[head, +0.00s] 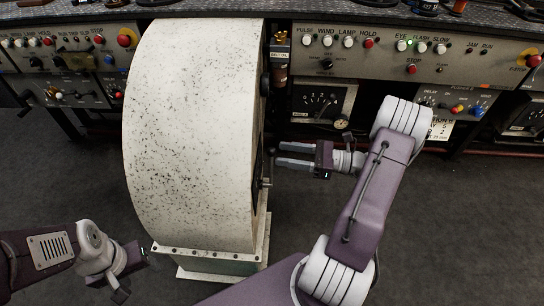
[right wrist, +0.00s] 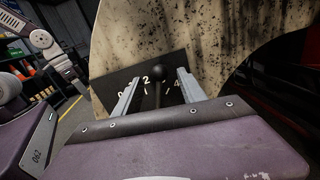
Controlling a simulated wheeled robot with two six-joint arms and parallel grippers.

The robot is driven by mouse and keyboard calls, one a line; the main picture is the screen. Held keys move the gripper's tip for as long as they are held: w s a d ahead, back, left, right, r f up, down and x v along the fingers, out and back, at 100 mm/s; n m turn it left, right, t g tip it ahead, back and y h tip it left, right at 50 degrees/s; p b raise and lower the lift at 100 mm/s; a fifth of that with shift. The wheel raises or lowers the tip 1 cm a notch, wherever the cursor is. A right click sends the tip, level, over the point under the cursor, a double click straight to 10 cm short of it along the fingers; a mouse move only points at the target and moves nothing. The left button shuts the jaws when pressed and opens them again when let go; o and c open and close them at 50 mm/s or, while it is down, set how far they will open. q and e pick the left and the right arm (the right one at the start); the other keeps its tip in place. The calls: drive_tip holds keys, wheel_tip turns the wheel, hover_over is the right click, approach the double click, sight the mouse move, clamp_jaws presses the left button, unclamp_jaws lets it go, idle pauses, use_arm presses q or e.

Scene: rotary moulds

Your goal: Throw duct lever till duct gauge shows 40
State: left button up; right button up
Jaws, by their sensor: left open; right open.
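In the right wrist view a dark lever with a black ball knob (right wrist: 158,74) stands up from a dark scale plate (right wrist: 142,88) marked 0, 2 and 4. It is between the two spread fingers of my right gripper (right wrist: 156,84), with gaps on both sides. In the head view my right gripper (head: 281,154) is open beside the right face of the big white speckled housing (head: 190,130). A dark gauge (head: 322,101) with a white scale is on the console behind; I cannot read its value. My left gripper (head: 134,273) is open and empty at lower left.
A console with buttons and lamps (head: 415,55) runs along the back, with one green lamp lit. The housing stands on a pale base (head: 215,262). Grey floor is clear at left and right.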

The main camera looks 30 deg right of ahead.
sight(272, 152)
drive_tip(key=b+x, duration=0.1)
drive_tip(key=x, duration=0.3)
drive_tip(key=shift+f, duration=0.15)
drive_tip(key=shift+w+a, duration=0.15)
drive_tip(key=shift+w, duration=0.05)
use_arm(q)
wheel_tip(272, 152, down, 2)
drive_tip(key=shift+f, duration=0.1)
use_arm(e)
clamp_jaws()
idle(0.8)
